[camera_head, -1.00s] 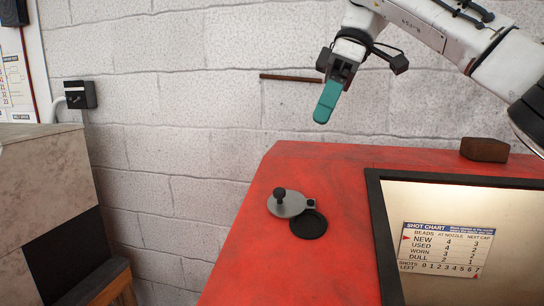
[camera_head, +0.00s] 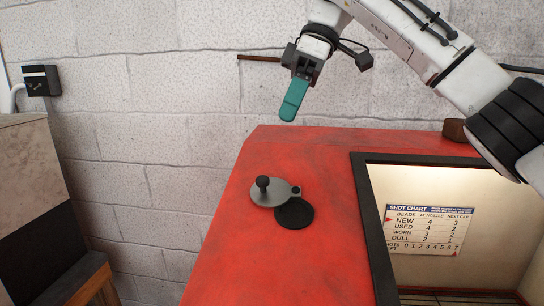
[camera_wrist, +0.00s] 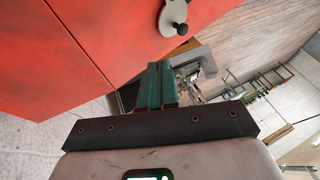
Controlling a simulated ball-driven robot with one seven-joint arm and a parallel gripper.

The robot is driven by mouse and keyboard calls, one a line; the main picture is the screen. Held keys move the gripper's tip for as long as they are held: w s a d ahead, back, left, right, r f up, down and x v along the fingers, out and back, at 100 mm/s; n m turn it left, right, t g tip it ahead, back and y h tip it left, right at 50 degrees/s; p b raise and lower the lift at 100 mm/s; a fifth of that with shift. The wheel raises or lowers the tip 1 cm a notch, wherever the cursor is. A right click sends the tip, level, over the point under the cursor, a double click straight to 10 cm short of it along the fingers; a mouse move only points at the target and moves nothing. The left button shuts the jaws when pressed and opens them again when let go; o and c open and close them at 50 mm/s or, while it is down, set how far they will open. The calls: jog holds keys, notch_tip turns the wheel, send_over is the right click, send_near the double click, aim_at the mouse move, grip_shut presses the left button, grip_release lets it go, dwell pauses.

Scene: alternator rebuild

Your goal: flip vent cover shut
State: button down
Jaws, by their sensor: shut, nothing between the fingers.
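The vent cover is a grey disc (camera_head: 269,195) with an upright black knob (camera_head: 262,183), lying on the red cabinet top (camera_head: 240,240). It sits swung aside from the round black vent opening (camera_head: 294,215), overlapping its upper edge at most; a small dark pivot (camera_head: 296,190) is at the cover's right. The cover also shows at the top of the wrist view (camera_wrist: 173,12), its knob pointing down in the picture; the opening is not seen there. My gripper (camera_head: 292,106), with teal fingers, is shut and empty above and behind the cover, not touching it. Its fingers (camera_wrist: 161,76) are together in the wrist view.
A dark-framed window (camera_head: 362,210) with a shot chart (camera_head: 428,229) inside is right of the vent. A brown block (camera_head: 455,130) sits at the back right, partly behind my arm. A block wall (camera_head: 150,80) stands behind. The red top around the cover is clear.

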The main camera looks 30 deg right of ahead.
send_near(258, 191)
jog(key=w+f, duration=0.2)
jog(key=shift+w, duration=0.4)
jog(key=shift+s+a+f, duration=0.3)
jog(key=shift+s+a, duration=0.05)
jog(key=shift+s, duration=0.35)
jog(key=shift+s+a+f+p, duration=0.3)
jog(key=shift+s+a+f, duration=0.2)
jog(key=shift+s+a, duration=0.15)
jog(key=shift+a+n+g, duration=0.1)
jog(key=shift+n+g, duration=0.3)
jog(key=shift+n, duration=0.2)
